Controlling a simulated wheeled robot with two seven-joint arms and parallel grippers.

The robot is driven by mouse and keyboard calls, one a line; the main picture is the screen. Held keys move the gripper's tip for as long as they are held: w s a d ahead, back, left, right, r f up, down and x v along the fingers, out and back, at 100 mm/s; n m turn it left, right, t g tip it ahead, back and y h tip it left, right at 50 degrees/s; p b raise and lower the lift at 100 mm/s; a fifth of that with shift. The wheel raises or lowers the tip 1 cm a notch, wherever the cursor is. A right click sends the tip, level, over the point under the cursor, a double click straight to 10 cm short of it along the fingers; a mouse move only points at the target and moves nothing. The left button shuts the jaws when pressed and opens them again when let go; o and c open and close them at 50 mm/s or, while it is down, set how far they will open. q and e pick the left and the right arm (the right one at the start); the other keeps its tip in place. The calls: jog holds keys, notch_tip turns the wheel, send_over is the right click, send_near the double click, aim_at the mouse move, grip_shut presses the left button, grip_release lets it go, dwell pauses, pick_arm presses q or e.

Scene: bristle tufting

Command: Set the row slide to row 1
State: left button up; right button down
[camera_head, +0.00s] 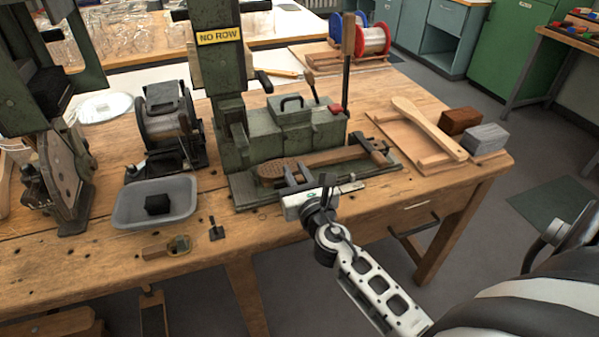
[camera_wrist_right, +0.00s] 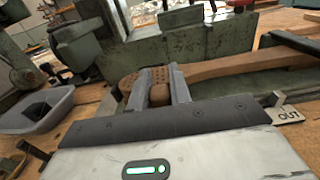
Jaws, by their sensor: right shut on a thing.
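The green tufting machine (camera_head: 231,130) stands mid-table, with a yellow "NO ROW" sign (camera_head: 219,36) on its column. A wooden brush with a drilled head (camera_head: 285,169) lies on its bed, its handle running right to a clamp. My right gripper (camera_head: 314,187) is at the front edge of the bed, just in front of the brush. In the wrist view its fingers (camera_wrist_right: 158,85) are shut on a small rounded wooden knob (camera_wrist_right: 159,96), with the drilled head behind. What the knob joins to is hidden. A plate marked "OUT" (camera_wrist_right: 289,115) is to the right. My left gripper is out of view.
A grey tray (camera_head: 184,190) with a black block is left of the machine. A wooden board (camera_head: 393,146) carrying a paddle-shaped piece, and brown and grey blocks (camera_head: 486,138), are at the right. Wire spools stand behind. The front right tabletop is mostly clear.

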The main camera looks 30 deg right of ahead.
aim_at(278, 179)
jog(key=a, duration=0.2)
jog(key=w+a, duration=0.1)
jog(key=a, duration=0.1)
jog(key=c, duration=1.3)
grip_release()
jog(key=shift+b+v, duration=1.75)
jog(key=shift+v, duration=6.25)
jog(key=shift+d+f, duration=0.1)
